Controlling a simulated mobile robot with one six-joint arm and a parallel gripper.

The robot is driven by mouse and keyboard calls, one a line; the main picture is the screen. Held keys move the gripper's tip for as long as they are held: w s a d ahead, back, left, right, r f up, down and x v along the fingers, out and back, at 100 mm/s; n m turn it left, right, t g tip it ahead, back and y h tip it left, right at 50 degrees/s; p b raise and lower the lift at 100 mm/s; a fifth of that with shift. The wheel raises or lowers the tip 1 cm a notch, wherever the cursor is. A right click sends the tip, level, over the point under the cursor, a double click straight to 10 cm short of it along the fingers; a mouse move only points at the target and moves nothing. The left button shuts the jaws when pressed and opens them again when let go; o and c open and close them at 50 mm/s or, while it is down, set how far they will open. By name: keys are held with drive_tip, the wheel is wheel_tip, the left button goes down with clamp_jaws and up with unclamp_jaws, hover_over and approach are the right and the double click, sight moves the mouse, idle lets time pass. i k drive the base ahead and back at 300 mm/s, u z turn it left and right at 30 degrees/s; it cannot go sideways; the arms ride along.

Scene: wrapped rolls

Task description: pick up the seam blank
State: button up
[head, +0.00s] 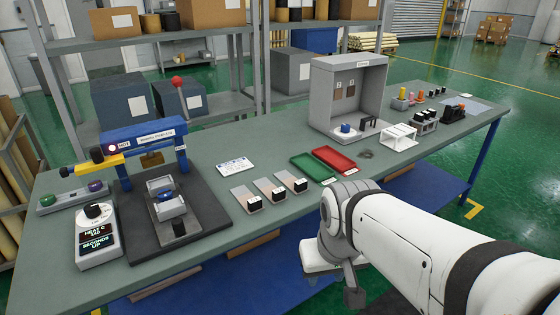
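Three flat, light plates with dark-ended blocks on them lie in a row on the green bench (228,248): the left plate (240,193), the middle plate (264,186) and the right plate (284,178). No label in the head view lets me tell which of them, if any, is the seam blank. My white arm reaches in from the lower right and bends down in front of the bench's front edge. Grey parts at its end (354,297) show below bench height, apart from the plates. The fingers cannot be made out.
A blue press with a yellow handle (100,163) and a control box (98,238) stand at the left. A green tray (309,167), a red tray (334,159) and a grey booth (346,64) stand right of the plates. A white card (235,166) lies behind them. Small racks fill the right end.

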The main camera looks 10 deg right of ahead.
sight(298, 187)
drive_tip(key=u, duration=0.1)
drive_tip(key=i, duration=0.9)
drive_tip(key=z, duration=0.05)
